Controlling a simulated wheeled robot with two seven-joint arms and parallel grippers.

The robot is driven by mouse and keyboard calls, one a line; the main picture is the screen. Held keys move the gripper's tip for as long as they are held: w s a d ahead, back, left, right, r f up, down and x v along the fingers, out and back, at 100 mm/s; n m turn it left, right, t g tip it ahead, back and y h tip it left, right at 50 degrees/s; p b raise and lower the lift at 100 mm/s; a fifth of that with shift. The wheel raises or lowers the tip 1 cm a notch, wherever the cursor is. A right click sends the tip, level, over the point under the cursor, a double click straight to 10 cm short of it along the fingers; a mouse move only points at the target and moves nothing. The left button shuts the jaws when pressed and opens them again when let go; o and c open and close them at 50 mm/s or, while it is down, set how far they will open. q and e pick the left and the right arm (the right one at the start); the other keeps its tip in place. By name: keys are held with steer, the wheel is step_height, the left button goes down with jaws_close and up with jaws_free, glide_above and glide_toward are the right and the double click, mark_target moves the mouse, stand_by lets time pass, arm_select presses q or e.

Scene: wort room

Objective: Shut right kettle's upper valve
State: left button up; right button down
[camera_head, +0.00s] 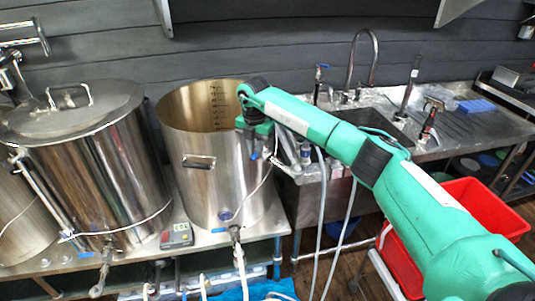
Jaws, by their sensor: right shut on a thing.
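The right kettle (198,185) is a tall steel pot without a lid, with level marks on its inner wall. Its upper valve is at the right side of the wall, mostly hidden by my right gripper (262,146). A small blue piece (254,155), which looks like the valve's handle, shows just under the gripper. My right arm reaches in from the lower right, and its gripper is shut on the handle. The jaws are small and partly hidden here. The lower valve (235,233) is at the kettle's front bottom. My left gripper is not in view.
A lidded kettle (112,165) stands close on the left. A small grey device (176,235) sits on the steel bench between them. The sink (375,122) with its tap (362,62) is behind my right arm. A red bin (486,208) stands at the right. Hoses hang near the kettle.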

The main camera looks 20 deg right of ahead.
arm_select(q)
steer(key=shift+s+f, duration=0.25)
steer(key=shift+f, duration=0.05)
arm_select(e)
steer(key=shift+w+a+r+m, duration=0.1)
steer(key=shift+w+a+m, duration=0.2)
steer(key=shift+m, duration=0.35)
steer(key=shift+w+a+f+m, duration=0.1)
steer(key=shift+w+m, duration=0.3)
steer(key=shift+m, duration=0.3)
steer(key=shift+w+a+r+m, duration=0.15)
steer(key=shift+w+m, duration=0.2)
steer(key=shift+m, duration=0.3)
steer(key=c, duration=1.4)
jaws_free()
steer(key=shift+o, duration=0.2)
